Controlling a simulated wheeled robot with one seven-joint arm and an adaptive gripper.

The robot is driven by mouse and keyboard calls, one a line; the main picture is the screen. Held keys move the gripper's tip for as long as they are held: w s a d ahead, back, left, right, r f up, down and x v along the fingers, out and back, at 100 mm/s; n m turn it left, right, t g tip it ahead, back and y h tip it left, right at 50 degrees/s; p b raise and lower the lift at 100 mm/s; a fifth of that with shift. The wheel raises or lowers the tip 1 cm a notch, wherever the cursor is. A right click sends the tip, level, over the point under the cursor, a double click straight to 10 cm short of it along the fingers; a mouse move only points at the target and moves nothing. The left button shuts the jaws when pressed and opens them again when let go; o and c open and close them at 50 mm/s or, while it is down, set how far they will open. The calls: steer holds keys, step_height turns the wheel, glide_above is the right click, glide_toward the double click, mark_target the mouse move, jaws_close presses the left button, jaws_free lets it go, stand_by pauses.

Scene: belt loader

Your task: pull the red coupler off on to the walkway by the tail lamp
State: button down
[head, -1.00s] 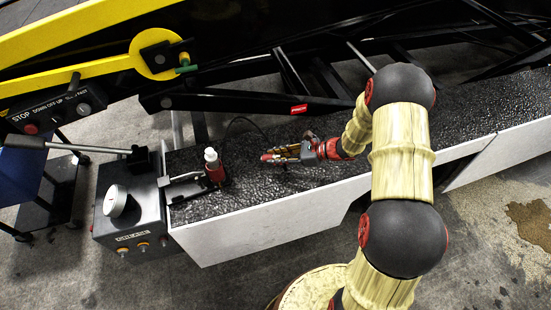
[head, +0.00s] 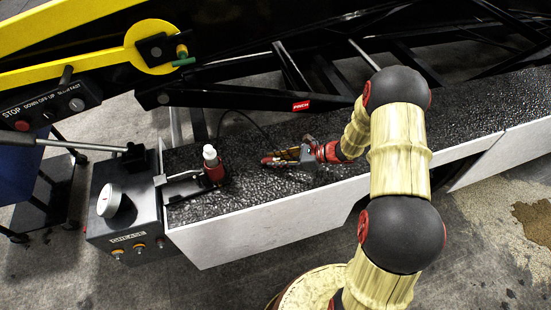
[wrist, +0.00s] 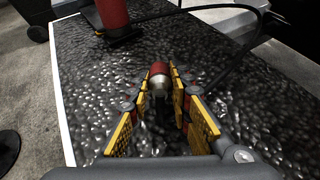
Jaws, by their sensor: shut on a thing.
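My gripper (head: 283,157) is low over the walkway, pointing left, shut on the red coupler (head: 266,159). In the wrist view the coupler (wrist: 159,72) is a red piece with a silver collar, between the yellow-padded fingers (wrist: 160,95). Its lower part is hidden, and I cannot tell whether it touches the walkway. The black textured walkway (head: 235,195) has a white side. An upright red cylinder with a white top (head: 213,165) stands on it, left of my gripper. It may be the tail lamp. Its lower part shows in the wrist view (wrist: 115,15).
A thin black hose (wrist: 262,38) curves over the walkway and passes behind the right finger. A grey grease box (head: 125,215) with a knob stands at the walkway's left end. Black frame bars (head: 290,70) run behind. The walkway between coupler and cylinder is bare.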

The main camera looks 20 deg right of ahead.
steer(key=shift+f, duration=0.55)
steer(key=c, duration=1.5)
jaws_free()
steer(key=shift+c, duration=0.2)
steer(key=v, duration=1.2)
